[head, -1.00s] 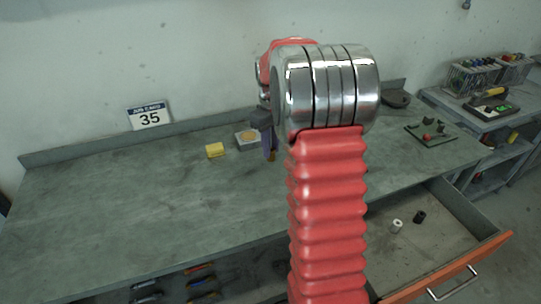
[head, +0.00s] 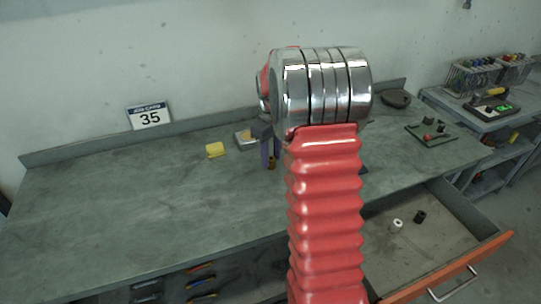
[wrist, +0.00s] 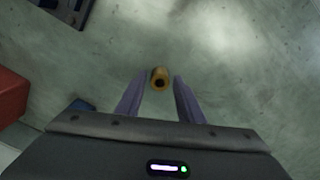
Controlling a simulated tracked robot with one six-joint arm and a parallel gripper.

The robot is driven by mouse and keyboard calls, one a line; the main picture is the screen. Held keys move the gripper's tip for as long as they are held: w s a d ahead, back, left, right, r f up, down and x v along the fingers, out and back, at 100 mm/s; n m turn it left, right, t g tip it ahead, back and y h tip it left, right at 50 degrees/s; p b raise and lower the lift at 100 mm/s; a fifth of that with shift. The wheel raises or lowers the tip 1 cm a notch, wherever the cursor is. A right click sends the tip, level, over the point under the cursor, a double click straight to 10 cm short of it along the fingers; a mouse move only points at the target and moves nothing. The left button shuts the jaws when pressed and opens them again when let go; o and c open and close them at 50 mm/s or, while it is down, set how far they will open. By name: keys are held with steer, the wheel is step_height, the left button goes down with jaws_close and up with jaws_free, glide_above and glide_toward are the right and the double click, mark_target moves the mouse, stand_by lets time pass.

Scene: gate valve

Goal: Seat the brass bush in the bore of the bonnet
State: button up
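The brass bush (wrist: 160,78) stands on the bench between the tips of my gripper (wrist: 158,82) in the wrist view, its dark hole facing up. A narrow gap shows on each side of it, so the fingers are open around or just above it; I cannot tell the height. In the head view my gripper (head: 269,153) points down over the bench, with the bush (head: 271,164) small at its tips. A dark blue part (wrist: 66,10) with holes, cut off at the wrist view's top left, may be the bonnet; its bore is not clear.
A yellow block (head: 215,150) and a pale box (head: 241,140) lie left of my gripper near the wall. A green tray (head: 432,140) with small parts is at right. An open drawer (head: 440,235) holds a white and a black cylinder. The bench's left half is clear.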

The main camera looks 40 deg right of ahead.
mark_target(271, 158)
steer(key=shift+o, duration=0.6)
steer(key=shift+r, duration=0.15)
step_height(271, 158, up, 12)
stand_by(0.6)
